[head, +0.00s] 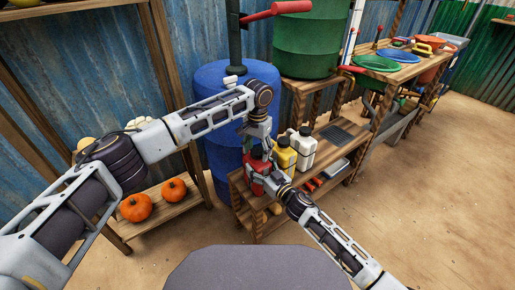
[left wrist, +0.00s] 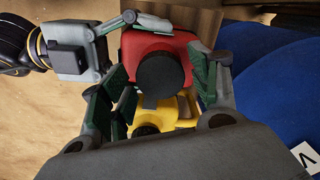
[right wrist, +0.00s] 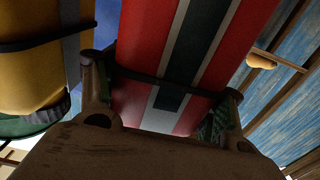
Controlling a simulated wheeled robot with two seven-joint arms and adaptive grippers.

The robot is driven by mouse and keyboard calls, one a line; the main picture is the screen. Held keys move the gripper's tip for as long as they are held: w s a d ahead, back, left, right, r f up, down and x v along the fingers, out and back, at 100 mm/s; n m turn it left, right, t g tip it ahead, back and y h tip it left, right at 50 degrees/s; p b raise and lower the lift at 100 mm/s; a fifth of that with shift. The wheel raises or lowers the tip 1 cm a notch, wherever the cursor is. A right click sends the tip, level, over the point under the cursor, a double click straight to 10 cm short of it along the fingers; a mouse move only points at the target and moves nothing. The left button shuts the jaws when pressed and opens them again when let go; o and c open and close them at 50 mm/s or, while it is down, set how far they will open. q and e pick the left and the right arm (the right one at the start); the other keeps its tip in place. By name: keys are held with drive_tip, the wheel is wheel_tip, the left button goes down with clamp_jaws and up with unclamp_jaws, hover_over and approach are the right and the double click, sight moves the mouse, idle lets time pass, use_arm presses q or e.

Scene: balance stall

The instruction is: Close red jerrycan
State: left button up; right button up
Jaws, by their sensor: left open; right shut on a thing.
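The red jerrycan (head: 257,162) is at the left end of the wooden bench. My right gripper (head: 262,180) is shut on its body; in the right wrist view its fingers grip both sides of the striped red jerrycan (right wrist: 145,55). In the left wrist view a round black cap (left wrist: 161,76) sits over the top of the red jerrycan (left wrist: 185,42); whether it is tight I cannot tell. My left gripper (left wrist: 160,92) is open above, its fingers on either side of the cap and apart from it. In the head view my left gripper (head: 256,143) hides the cap.
Yellow (head: 284,155) and white (head: 303,145) jerrycans stand close to the right of the red one. A blue barrel (head: 212,85) stands close behind on the left. A dark grate (head: 345,136) lies further right on the bench. Pumpkins (head: 135,207) are on a low shelf at left.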

use_arm(q)
drive_tip(key=c, duration=1.1)
drive_tip(key=o, duration=1.2)
drive_tip(key=shift+r, duration=0.1)
drive_tip(key=shift+r, duration=5.9)
use_arm(e)
drive_tip(key=o, duration=2.1)
drive_tip(key=shift+c, duration=0.2)
